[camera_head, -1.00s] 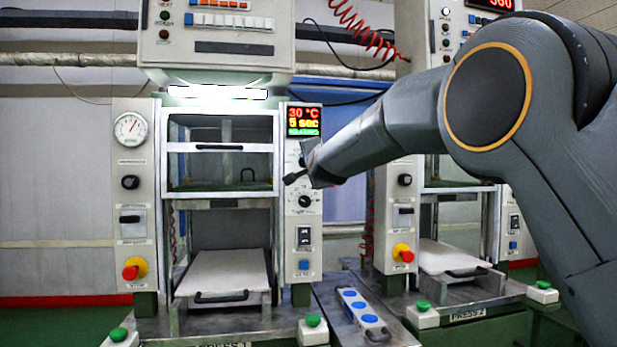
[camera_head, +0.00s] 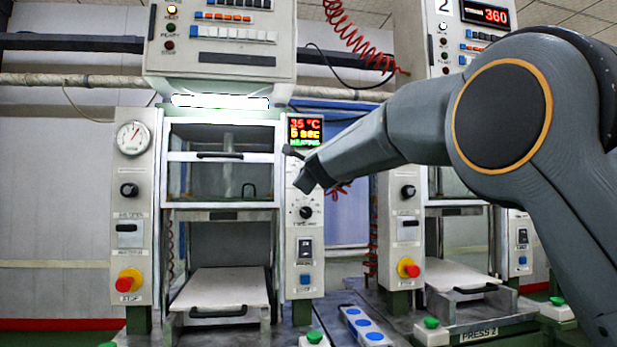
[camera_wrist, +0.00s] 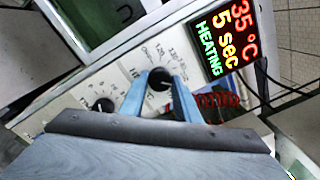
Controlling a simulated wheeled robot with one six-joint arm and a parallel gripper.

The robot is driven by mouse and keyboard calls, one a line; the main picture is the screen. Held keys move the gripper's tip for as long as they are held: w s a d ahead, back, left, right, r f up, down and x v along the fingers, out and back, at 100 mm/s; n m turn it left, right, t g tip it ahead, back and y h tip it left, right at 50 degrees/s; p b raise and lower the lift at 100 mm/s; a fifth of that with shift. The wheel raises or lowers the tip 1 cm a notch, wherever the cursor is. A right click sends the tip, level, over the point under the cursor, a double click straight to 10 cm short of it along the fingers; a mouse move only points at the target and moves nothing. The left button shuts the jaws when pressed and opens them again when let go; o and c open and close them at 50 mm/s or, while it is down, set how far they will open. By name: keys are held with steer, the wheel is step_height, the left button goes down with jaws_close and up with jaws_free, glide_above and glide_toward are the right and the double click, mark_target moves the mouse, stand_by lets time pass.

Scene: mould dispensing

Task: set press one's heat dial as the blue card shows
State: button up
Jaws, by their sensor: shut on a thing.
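Press one (camera_head: 218,216) stands left of centre in the head view. Its display (camera_head: 305,131) reads 35 °C, 5 sec, HEATING; it also shows in the wrist view (camera_wrist: 224,40). My gripper (camera_head: 298,168) is at the panel just below the display. In the wrist view, its two blue fingers (camera_wrist: 160,92) are shut on the black heat dial (camera_wrist: 158,79), one on each side. Scale numbers such as 120 and 130 show around the dial. I cannot read its pointer for sure. In the head view my gripper hides this dial. No blue card can be made out.
A second black dial (camera_head: 305,212) is just below my gripper; it also shows in the wrist view (camera_wrist: 103,105). A switch (camera_head: 305,249) and a blue button (camera_head: 305,280) are lower. A tray with blue discs (camera_head: 350,312) lies between press one and press two (camera_head: 455,230).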

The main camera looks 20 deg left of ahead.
steer(key=shift+w+d+m+b, duration=0.1)
steer(key=shift+m+b, duration=0.5)
steer(key=shift+m, duration=3.7)
steer(key=o, duration=1)
steer(key=shift+o, duration=0.2)
steer(key=b+v, duration=0.3)
steer(key=v, duration=0.4)
steer(key=shift+s+d+b, duration=0.15)
steer(key=shift+s+b, duration=0.15)
steer(key=shift+s, duration=0.05)
